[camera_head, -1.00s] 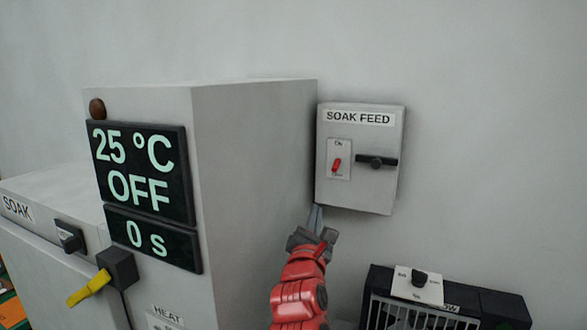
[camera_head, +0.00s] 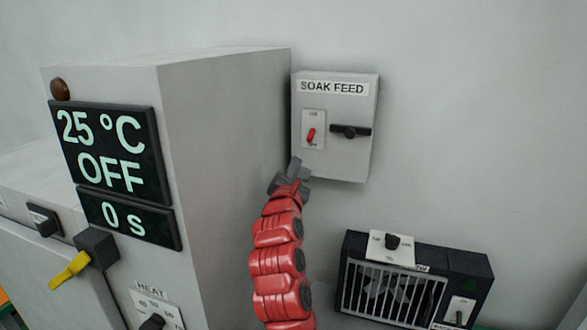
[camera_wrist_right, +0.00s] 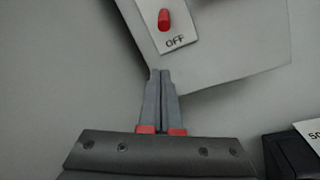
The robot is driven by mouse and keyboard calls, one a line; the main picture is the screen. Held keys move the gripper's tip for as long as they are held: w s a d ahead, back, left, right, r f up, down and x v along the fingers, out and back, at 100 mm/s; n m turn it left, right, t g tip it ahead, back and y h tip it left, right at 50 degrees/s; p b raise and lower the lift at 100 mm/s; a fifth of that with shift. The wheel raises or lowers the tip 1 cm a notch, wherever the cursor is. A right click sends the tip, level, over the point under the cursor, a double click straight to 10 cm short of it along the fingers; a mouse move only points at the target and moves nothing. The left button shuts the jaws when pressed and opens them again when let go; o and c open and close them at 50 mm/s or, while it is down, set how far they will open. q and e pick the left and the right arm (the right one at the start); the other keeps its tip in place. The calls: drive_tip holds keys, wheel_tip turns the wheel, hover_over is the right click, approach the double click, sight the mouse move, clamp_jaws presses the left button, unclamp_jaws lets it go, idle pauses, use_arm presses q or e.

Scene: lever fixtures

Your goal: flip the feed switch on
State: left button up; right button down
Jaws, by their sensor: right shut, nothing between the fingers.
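The SOAK FEED box (camera_head: 362,158) is a grey wall box with a black bar handle (camera_head: 350,131) on its front. Its small white switch plate bears the red feed switch (camera_head: 311,135), which sits low on the plate. In the right wrist view the red switch (camera_wrist_right: 164,19) is just above the word OFF. My left gripper is not in view.
A large grey machine (camera_head: 225,150) with a display (camera_head: 105,150) reading 25 °C, OFF and 0 s stands left of the box. It has a yellow lever (camera_head: 70,271). A black heater-like unit (camera_head: 400,290) is at lower right. The wall right of the box is clear.

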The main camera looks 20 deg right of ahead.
sight(300, 149)
drive_tip(key=p+x, duration=0.1)
drive_tip(key=x, duration=0.3)
drive_tip(key=shift+s+d+r+p, duration=0.15)
drive_tip(key=shift+s+r+p, duration=0.35)
drive_tip(key=shift+r, duration=0.1)
drive_tip(key=shift+s+d+r+p, duration=0.15)
drive_tip(key=shift+s+r+p, duration=0.3)
drive_tip(key=shift+r, duration=0.2)
drive_tip(key=shift+s+d+r, duration=0.1)
drive_tip(key=shift+s+r, duration=0.15)
drive_tip(key=shift+s, duration=0.1)
drive_tip(key=shift+f, duration=0.1)
drive_tip(key=shift+w+p, duration=0.1)
drive_tip(key=shift+p, duration=0.2)
